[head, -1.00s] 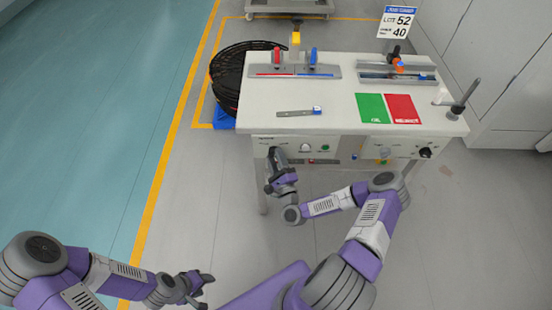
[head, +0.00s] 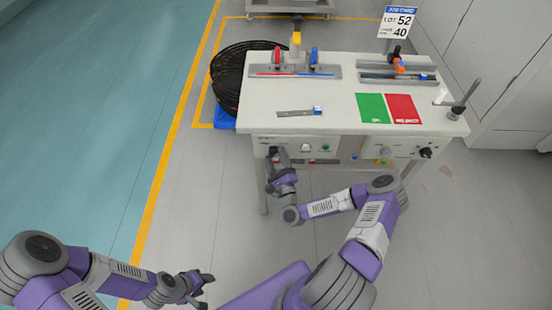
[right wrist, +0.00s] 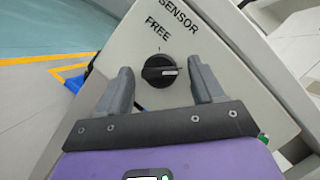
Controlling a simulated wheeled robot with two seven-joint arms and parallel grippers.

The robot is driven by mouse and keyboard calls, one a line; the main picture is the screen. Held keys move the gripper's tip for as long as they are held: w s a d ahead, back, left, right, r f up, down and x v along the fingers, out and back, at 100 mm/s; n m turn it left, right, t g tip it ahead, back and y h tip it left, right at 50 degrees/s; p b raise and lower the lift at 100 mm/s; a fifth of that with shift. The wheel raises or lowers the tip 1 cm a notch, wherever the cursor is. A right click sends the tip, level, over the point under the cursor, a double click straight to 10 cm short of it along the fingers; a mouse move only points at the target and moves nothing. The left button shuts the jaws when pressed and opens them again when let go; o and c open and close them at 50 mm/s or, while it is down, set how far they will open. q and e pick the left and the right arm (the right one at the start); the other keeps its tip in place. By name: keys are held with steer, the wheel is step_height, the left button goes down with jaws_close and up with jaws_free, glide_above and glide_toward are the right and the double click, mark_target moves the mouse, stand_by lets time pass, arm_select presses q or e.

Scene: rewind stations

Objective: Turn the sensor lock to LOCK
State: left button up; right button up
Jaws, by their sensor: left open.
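The sensor lock is a round black knob (right wrist: 160,70) with a white pointer mark, on a pale panel in the right wrist view. The words SENSOR and FREE are printed above it. The pointer mark faces the right of that view, not the FREE label. No LOCK label is visible there. My right gripper (head: 274,154) is at the left of the bench's front panel. Its fingers stand open on either side of the knob, with gaps visible on both sides. My left gripper (head: 203,285) is open and empty, low over the floor, far from the bench.
The bench top (head: 240,105) carries a green pad (head: 372,107), a red pad (head: 404,108) and several fixtures. More controls sit along the front panel, including a black knob (head: 425,152) at the right. The floor at left is clear.

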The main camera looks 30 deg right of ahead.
steer(key=p+v, duration=0.1)
steer(key=v, duration=0.6)
steer(key=shift+s, duration=0.3)
steer(key=shift+a+f, duration=0.1)
